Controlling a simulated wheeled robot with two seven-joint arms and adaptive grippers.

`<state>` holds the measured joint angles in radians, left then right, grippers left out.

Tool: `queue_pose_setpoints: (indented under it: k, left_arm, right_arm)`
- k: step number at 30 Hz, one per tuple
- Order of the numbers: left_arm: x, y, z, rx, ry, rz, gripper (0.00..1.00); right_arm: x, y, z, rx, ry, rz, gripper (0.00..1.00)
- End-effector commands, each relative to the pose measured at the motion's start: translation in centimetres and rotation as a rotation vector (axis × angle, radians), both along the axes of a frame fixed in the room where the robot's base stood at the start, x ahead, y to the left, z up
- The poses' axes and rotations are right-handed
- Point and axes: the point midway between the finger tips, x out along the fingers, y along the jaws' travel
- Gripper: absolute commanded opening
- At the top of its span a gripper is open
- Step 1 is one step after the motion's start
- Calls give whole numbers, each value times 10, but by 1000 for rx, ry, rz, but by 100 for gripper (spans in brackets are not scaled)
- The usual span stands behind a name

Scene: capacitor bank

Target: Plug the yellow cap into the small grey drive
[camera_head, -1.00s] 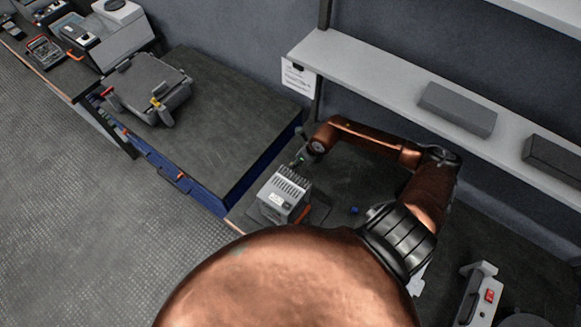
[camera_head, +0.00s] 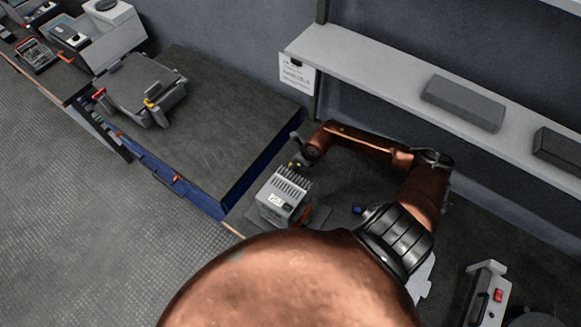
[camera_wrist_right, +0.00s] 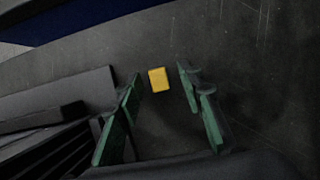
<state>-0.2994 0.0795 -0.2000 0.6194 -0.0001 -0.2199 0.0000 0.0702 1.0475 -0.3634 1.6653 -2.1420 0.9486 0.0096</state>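The small grey drive (camera_head: 283,200) stands on the dark bench, with fins on top and a white label on its front. Part of a grey finned body, likely the drive, fills the lower left of the right wrist view (camera_wrist_right: 60,104). The yellow cap (camera_wrist_right: 158,80) lies on the dark surface, between and just beyond the green fingertips of my right gripper (camera_wrist_right: 157,75). Those fingers are apart, with a gap on both sides of the cap. In the head view my right gripper (camera_head: 295,158) is low behind the drive. My left gripper is not in view.
A small blue piece (camera_head: 357,210) lies right of the drive. A shelf (camera_head: 390,85) with grey boxes runs above. A larger grey device (camera_head: 140,85) stands on the blue-edged bench (camera_head: 215,125) at left. A device with a red switch (camera_head: 498,295) is at lower right.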

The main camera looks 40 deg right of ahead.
Motion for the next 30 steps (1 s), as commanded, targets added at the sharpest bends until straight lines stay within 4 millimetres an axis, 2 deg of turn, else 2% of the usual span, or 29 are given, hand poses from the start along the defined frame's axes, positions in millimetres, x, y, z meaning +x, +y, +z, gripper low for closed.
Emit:
queue_pose_setpoints:
  k: [3, 17, 30]
  left_arm:
    - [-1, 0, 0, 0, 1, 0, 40]
    - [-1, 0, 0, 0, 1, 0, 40]
    - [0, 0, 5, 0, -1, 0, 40]
  right_arm:
    - [0, 0, 0, 0, 0, 0, 35]
    - [0, 0, 0, 0, 0, 0, 3]
    - [0, 0, 6, 0, 0, 1, 2]
